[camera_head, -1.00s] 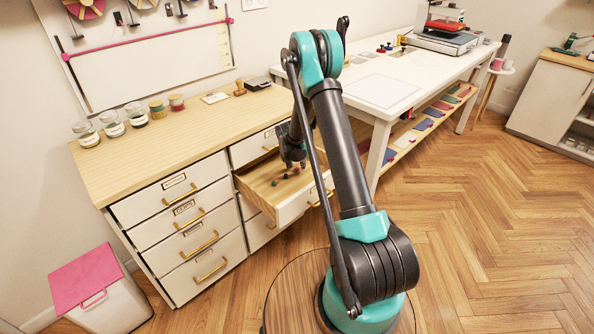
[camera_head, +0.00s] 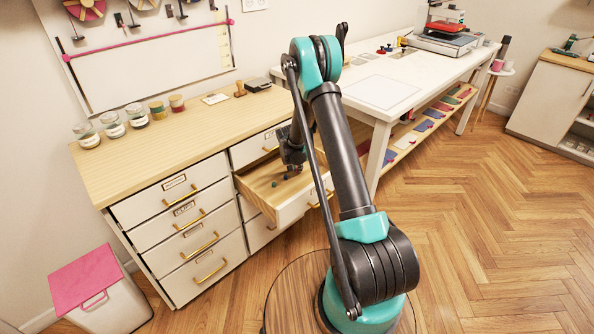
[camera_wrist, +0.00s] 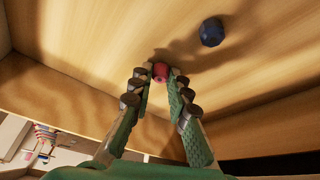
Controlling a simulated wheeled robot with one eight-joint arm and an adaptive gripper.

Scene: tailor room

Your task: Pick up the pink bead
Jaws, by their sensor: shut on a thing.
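The pink bead (camera_wrist: 161,71) shows in the wrist view between the fingertips of my gripper (camera_wrist: 160,75). The fingers are shut on it, one on each side. In the head view my gripper (camera_head: 293,160) reaches down into the open drawer (camera_head: 250,186); the pink bead cannot be made out there. The wooden drawer bottom lies behind the bead in the wrist view. I cannot tell whether the bead touches it.
A dark blue bead (camera_wrist: 211,32) lies on the drawer bottom, right of and beyond my fingertips. The drawer's walls stand around my gripper. Jars (camera_head: 112,124) stand on the cabinet top (camera_head: 180,135). A white table (camera_head: 430,70) is to the right.

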